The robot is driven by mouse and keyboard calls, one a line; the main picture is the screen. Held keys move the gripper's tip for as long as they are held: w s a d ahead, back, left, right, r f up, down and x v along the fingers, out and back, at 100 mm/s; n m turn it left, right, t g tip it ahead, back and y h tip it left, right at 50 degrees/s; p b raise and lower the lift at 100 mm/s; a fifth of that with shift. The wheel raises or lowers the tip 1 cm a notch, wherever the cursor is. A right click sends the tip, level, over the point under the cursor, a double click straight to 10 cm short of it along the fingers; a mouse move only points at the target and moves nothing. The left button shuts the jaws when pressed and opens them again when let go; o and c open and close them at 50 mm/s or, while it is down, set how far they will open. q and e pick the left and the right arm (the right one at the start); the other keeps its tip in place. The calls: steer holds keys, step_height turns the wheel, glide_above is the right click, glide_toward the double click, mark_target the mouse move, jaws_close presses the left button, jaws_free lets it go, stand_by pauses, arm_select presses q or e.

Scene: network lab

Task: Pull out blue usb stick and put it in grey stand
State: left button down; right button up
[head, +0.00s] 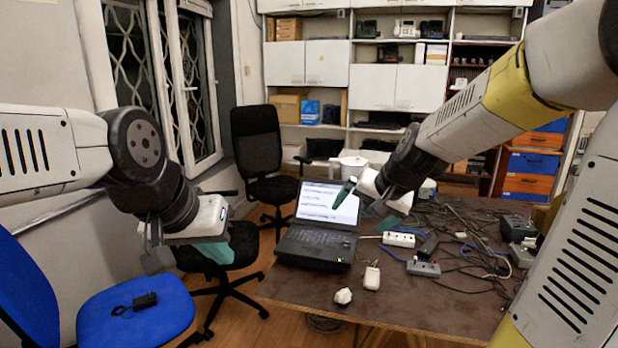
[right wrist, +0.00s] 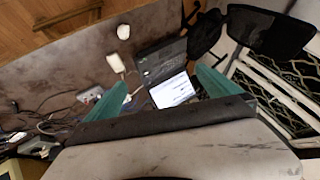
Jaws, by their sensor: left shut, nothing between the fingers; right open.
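I cannot make out a blue usb stick in either view. I cannot tell which thing is the grey stand; a small grey box (head: 424,268) lies on the table right of the laptop. The open black laptop (head: 315,246) has a lit screen and also shows in the right wrist view (right wrist: 158,60). My right gripper (head: 361,214) is open and empty, with teal fingers above the laptop's right side; its fingers also show in the right wrist view (right wrist: 160,80). My left gripper (head: 182,258) is shut and empty, left of the table near the chairs.
A white power strip (head: 399,240) and tangled dark cables (head: 465,235) crowd the table's right side. A white adapter (head: 372,277) and a small white lump (head: 343,296) lie near the front. A blue chair (head: 135,310) stands left.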

steer(key=s+d+r+n, duration=0.1)
steer(key=s+n, duration=0.1)
steer(key=s, duration=0.8)
steer(key=s+d+r+n+g+h, duration=0.1)
steer(key=s+r+n, duration=0.1)
steer(key=s, duration=0.8)
steer(key=shift+s+r, duration=0.2)
steer(key=shift+r, duration=0.1)
